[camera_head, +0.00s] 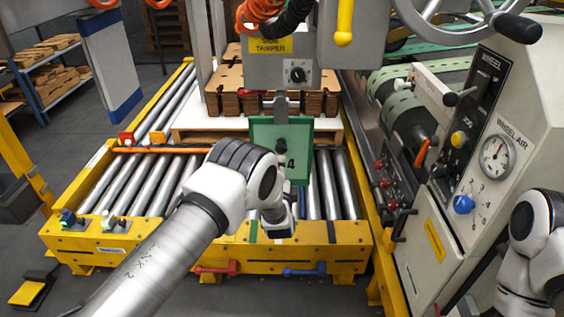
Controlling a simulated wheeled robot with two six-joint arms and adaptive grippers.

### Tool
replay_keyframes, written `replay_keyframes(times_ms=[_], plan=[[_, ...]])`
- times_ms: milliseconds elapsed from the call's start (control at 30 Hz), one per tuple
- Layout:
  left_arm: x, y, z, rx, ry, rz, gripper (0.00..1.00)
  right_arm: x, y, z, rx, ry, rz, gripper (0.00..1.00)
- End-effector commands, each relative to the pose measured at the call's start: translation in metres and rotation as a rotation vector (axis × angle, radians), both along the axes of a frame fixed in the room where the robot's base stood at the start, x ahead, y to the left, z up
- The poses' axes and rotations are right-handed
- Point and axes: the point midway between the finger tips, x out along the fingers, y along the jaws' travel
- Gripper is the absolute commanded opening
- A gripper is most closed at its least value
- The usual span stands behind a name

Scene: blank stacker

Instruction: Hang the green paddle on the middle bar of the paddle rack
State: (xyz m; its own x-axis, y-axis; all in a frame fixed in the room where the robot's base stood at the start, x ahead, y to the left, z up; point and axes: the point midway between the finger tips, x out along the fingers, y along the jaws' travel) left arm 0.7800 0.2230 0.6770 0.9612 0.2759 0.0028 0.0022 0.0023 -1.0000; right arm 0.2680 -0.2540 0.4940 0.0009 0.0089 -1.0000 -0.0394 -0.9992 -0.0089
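The green paddle (299,135) is an upright green plate with a black knob and a dark "4", in the middle of the head view. It stands in front of the stacked brown blanks, just below a grey vertical piece under the tamper box. I cannot tell what supports it. My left arm comes in from the lower left, and its wrist covers the paddle's lower left part. My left gripper (278,219) is below the paddle and mostly hidden by the wrist; its fingers are not clear. My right arm shows at the right edge, its gripper out of view. I cannot clearly identify the paddle rack or its middle bar.
A yellow-framed roller conveyor (75,235) lies under my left arm, with an orange bar (165,150) across its rollers. Stacked brown blanks (226,100) sit on a pallet behind the paddle. A control cabinet (437,225) with gauge and knobs blocks the right side.

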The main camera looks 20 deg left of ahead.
Motion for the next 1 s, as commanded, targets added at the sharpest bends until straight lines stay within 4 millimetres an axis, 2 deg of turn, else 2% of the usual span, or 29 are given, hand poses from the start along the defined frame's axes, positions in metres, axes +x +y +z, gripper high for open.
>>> replay_keyframes(times_ms=[33, 367, 800, 1000], plan=[[0.006, 0.002, -0.005, -0.001, -0.002, 0.001, 0.75, 0.000, 0.000, -0.010, 0.000, 0.000, 0.000, 0.40], [0.044, 0.013, -0.005, -0.001, -0.002, 0.001, 0.75, 0.000, 0.000, -0.039, 0.000, 0.000, 0.000, 0.40], [0.089, 0.026, -0.007, -0.002, -0.001, 0.002, 0.75, 0.000, 0.000, -0.092, 0.000, 0.000, 0.000, 0.40], [0.100, 0.030, -0.003, 0.000, 0.000, 0.001, 0.75, 0.000, 0.000, -0.102, 0.000, 0.000, 0.000, 0.40]])
